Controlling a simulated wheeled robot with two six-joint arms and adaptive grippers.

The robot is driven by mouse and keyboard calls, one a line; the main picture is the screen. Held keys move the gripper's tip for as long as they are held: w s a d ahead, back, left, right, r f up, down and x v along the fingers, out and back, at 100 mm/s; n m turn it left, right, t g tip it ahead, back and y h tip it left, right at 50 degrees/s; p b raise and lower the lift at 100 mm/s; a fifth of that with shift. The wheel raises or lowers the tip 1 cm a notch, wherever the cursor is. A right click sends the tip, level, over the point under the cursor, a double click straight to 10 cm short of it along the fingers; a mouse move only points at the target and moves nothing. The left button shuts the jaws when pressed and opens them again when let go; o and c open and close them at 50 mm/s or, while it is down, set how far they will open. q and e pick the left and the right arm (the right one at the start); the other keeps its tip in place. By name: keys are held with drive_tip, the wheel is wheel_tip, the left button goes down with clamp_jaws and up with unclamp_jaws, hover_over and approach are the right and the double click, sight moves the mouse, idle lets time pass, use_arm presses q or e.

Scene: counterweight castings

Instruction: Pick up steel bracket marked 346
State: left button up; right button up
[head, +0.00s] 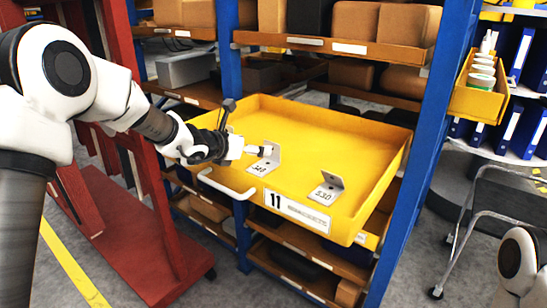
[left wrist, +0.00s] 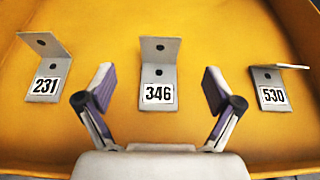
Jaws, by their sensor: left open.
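The steel bracket marked 346 (left wrist: 159,75) is a grey L-shaped piece with a hole in each visible face. It stands in the yellow drawer (head: 340,138), in the middle of the left wrist view, and also shows in the head view (head: 264,167). My left gripper (head: 250,150) is open, its fingers (left wrist: 158,80) apart on either side of this bracket in the wrist view. Contact cannot be told.
The drawer, labelled 11 (head: 296,212), has raised walls and a white front handle (head: 226,186). A blue upright (head: 418,150) rises at its right, and a red frame (head: 120,190) stands at the left. Shelves with boxes (head: 351,21) are behind. The drawer's back area is clear.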

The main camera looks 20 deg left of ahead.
sight(272, 144)
use_arm(q)
drive_tip(key=p+x, duration=0.3)
drive_tip(key=x, duration=0.6)
drive_tip(key=shift+w+r, duration=0.1)
drive_tip(key=shift+w+d, duration=0.1)
drive_tip(key=shift+w, duration=0.05)
drive_tip(key=c, duration=1.5)
